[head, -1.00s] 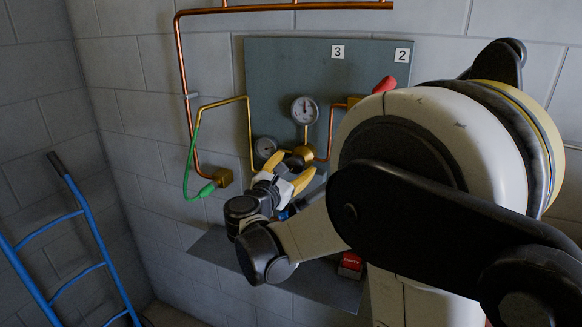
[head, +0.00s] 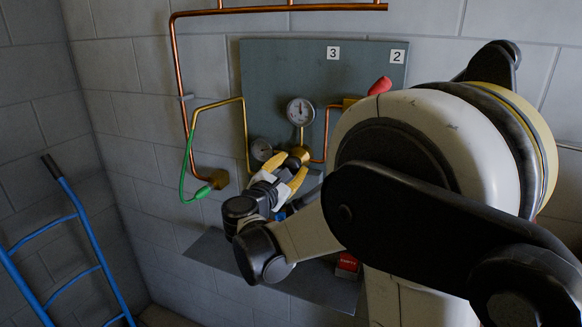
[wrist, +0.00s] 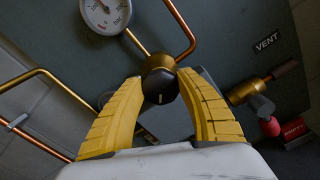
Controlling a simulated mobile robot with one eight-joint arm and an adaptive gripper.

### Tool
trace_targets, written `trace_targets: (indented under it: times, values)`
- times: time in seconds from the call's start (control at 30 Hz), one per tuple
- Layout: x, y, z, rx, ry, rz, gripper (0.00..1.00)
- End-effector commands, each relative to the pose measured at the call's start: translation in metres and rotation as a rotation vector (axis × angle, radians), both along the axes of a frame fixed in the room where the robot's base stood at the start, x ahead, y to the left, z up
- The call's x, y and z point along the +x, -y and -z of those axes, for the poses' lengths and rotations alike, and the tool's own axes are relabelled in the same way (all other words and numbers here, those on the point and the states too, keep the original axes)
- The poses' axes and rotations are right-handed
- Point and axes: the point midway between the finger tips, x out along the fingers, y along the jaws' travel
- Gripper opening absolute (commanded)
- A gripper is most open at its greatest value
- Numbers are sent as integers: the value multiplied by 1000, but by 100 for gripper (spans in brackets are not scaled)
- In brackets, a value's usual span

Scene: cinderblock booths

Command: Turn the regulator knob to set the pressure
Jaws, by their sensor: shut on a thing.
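The regulator's brass body (head: 301,154) sits on the grey panel below a round white gauge (head: 300,111). In the wrist view the brass body (wrist: 160,63) carries a black knob (wrist: 159,86) facing my camera. My gripper (head: 286,172) is at the regulator. In the wrist view the yellow fingers of my gripper (wrist: 160,84) stand on either side of the knob, shut on it. The gauge (wrist: 105,13) is partly cut off at the top there; its reading is too small to tell. In the head view the knob is hidden by my fingers.
A second, smaller gauge (head: 262,149) is left of the regulator. Copper pipes and a green hose (head: 187,165) run nearby. A valve with a red part (wrist: 270,126) is near the VENT label (wrist: 267,41). A grey shelf (head: 217,252) juts out below; a blue ladder-like frame (head: 65,220) stands left.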

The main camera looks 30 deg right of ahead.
Motion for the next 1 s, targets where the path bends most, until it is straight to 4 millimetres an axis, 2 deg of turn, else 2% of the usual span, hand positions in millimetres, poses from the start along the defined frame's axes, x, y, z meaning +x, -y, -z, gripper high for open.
trace_targets:
  times: [0.37,0.4,0.47,0.8,1.0]
  values:
    - [0,0,0,38,50,0,12]
    - [0,0,0,37,49,0,51]
    - [0,0,0,37,49,0,66]
    - [-2,-2,0,38,49,-1,66]
    - [-20,-26,0,38,49,-4,66]
